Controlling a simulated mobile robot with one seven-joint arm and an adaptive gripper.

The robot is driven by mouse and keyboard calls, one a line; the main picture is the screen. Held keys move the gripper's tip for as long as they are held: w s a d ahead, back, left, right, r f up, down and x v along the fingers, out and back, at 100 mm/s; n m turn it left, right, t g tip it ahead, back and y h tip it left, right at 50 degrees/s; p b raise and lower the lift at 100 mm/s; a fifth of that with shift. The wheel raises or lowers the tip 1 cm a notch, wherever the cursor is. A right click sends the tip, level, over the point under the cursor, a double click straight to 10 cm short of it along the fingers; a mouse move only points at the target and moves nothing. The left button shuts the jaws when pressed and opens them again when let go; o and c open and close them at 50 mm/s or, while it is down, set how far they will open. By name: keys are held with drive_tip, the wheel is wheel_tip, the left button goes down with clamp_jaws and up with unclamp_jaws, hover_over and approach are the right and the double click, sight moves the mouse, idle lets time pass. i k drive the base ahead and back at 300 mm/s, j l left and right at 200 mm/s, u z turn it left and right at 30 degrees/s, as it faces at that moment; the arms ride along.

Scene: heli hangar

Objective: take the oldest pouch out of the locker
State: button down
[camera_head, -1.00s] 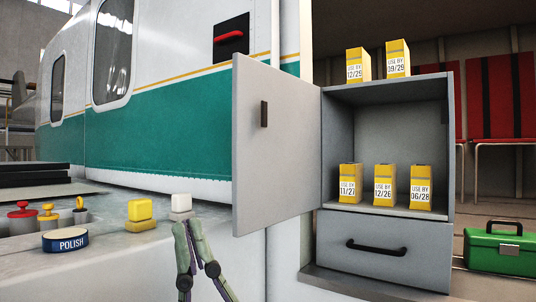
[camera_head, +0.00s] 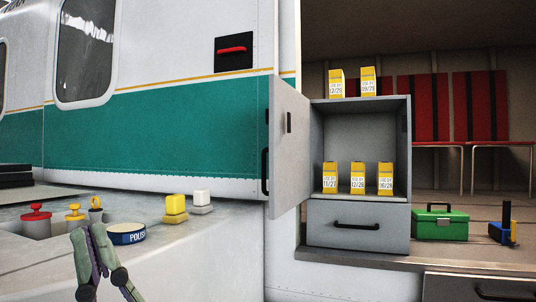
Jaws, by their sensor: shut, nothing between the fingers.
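The grey locker (camera_head: 403,160) stands at right centre with its door (camera_head: 288,150) swung open to the left. Inside, three yellow pouches stand upright in a row: the left one (camera_head: 330,178) reads USE BY 11/27, the middle one (camera_head: 357,178) 12/26, the right one (camera_head: 385,178) 06/28. The middle pouch has the earliest date. Two more pouches stand on top, reading 12/29 (camera_head: 336,84) and 09/29 (camera_head: 368,82). My gripper (camera_head: 87,230) is at lower left, shut and empty, well left of the locker.
A polish tin (camera_head: 127,234), a yellow block (camera_head: 175,208), a white block (camera_head: 202,200) and several knobbed items, one a red-topped pot (camera_head: 36,220), lie near my gripper. A green toolbox (camera_head: 440,222) sits right of the locker. A closed drawer (camera_head: 358,227) lies beneath the compartment.

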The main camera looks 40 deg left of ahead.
sight(357, 169)
drive_tip(key=k+j, duration=0.85)
drive_tip(key=j, duration=0.3)
drive_tip(key=k+j, duration=0.1)
drive_tip(key=j, duration=0.25)
drive_tip(key=k+j, duration=0.1)
drive_tip(key=j, duration=0.3)
drive_tip(key=k+j, duration=0.1)
drive_tip(key=j, duration=0.25)
drive_tip(key=i+l+u, duration=0.1)
drive_tip(key=l, duration=0.3)
drive_tip(key=i+l, duration=0.2)
drive_tip(key=l, duration=0.15)
drive_tip(key=i+l+u, duration=0.15)
drive_tip(key=l, duration=0.25)
drive_tip(key=i+l, duration=0.1)
drive_tip(key=l, duration=0.3)
drive_tip(key=i+l+u, duration=0.15)
drive_tip(key=l, duration=0.25)
drive_tip(key=i+l+u, duration=0.1)
drive_tip(key=l, duration=0.3)
